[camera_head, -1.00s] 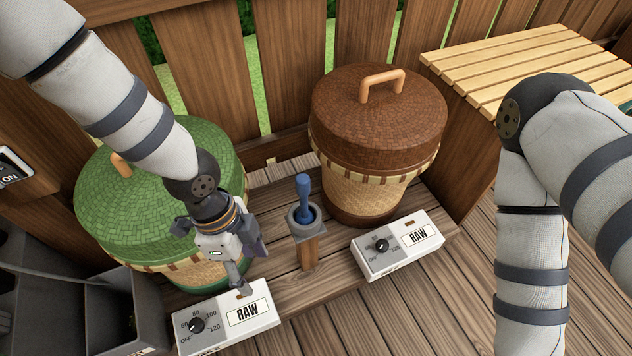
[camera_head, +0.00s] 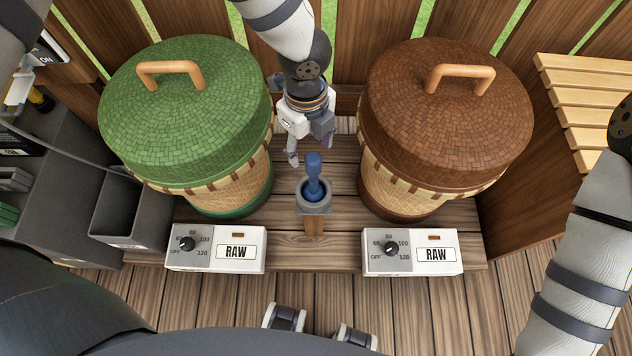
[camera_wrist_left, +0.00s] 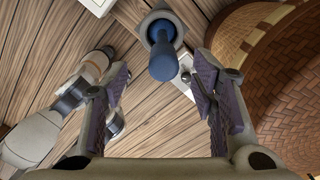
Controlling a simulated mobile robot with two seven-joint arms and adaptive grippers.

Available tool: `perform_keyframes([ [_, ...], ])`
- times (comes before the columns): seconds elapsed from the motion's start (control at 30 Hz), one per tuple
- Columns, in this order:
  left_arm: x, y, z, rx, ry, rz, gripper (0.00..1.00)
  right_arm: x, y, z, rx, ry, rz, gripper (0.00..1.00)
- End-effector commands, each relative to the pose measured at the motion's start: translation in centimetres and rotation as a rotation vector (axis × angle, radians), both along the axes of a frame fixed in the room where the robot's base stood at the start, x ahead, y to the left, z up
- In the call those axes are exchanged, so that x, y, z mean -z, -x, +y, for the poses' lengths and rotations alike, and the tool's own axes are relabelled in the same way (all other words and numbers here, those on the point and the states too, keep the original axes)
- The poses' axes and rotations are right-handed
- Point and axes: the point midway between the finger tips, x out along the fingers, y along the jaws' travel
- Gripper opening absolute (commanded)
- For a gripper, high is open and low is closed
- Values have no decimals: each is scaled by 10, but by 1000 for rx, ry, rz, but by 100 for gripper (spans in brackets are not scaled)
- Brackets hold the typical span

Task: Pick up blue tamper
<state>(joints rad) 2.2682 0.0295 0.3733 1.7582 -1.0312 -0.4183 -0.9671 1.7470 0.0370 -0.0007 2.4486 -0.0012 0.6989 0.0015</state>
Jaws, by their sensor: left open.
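The blue tamper (camera_head: 313,177) stands upright in a grey round holder (camera_head: 314,207) on a short wooden post between the two kilns. My left gripper (camera_head: 307,150) is open and empty, just above and behind the tamper's handle in the head view. In the left wrist view the tamper (camera_wrist_left: 162,62) shows between the open fingers (camera_wrist_left: 163,95), toward the top of the picture, its round handle end facing the camera. No contact with the fingers shows. My right arm shows at the right edge of the head view, but its gripper cannot be made out there.
A green-lidded kiln (camera_head: 185,110) stands left of the tamper and a brown-lidded kiln (camera_head: 445,115) right, close to my left arm. Two RAW control boxes (camera_head: 215,262) (camera_head: 413,264) sit in front. A slatted wooden table (camera_head: 590,100) is at the right.

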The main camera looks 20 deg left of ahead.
Motion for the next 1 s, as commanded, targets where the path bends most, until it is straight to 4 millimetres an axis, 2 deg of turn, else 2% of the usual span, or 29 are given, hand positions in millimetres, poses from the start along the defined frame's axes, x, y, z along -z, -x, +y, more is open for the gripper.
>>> perform_keyframes([
  [0.33, 55, 2, -8, 0, 0, 1, 52, 4, 3, 0, 0, 1, 11, 40],
  [0.6, 59, 1, -8, -1, 1, -3, 52, 4, 3, 0, 0, 1, 10, 40],
  [0.83, 59, 1, -8, -1, 0, -2, 0, 4, 3, 0, 0, 1, 10, 40],
  [1.0, 59, 1, -8, -1, 0, -2, 0, 4, 3, 0, 0, 1, 10, 40],
])
